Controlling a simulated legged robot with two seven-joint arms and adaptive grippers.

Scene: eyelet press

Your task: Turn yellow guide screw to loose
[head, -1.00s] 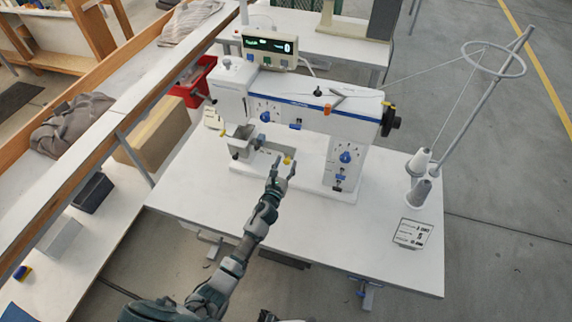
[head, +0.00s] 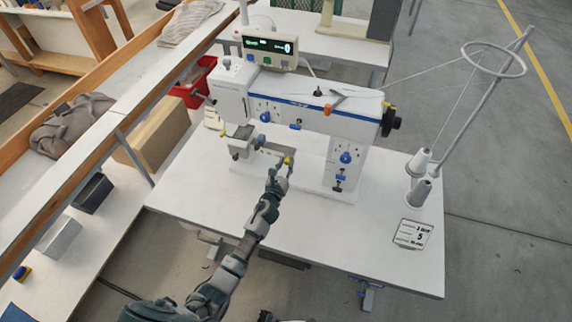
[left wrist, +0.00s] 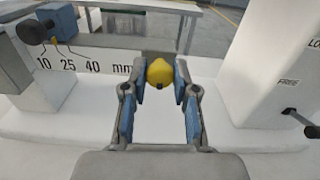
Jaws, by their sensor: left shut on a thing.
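The yellow guide screw (left wrist: 160,72) is a small rounded knob at the end of the guide scale. In the left wrist view it sits between the blue-padded fingertips of my left gripper (left wrist: 160,85), which is shut on it. In the head view the screw (head: 289,160) shows just above the gripper (head: 283,171), under the machine's arm. The scale bar (left wrist: 108,63) beside it reads 10, 25, 40 mm. My right gripper is not in view.
The white machine (head: 310,115) stands on a white table (head: 320,240). A thread stand with cones (head: 420,175) and a printed card (head: 412,233) are at the right. In the left wrist view a lever (left wrist: 298,115) marked FREE is at the right. The table front is clear.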

